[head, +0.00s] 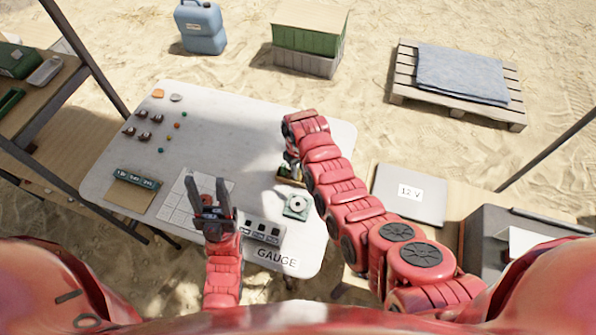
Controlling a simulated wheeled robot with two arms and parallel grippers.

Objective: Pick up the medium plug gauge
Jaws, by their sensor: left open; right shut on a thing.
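A pale block with several dark slots (262,230) stands at the near edge of the white table (230,110), behind a "GAUGE" label (277,258). I cannot pick out the medium plug gauge for certain. My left gripper (208,183) is open and empty, fingers pointing away, above a white gridded sheet (174,208) and left of the slotted block. My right gripper (289,168) is at the table's right part, over a small brown tray (288,182). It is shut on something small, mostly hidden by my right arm.
A pale square device with a round top (296,205) sits beside the slotted block. A green labelled strip (138,178) and several small dark pieces (143,136) lie at left. A grey "12 V" case (410,195) is right of the table.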

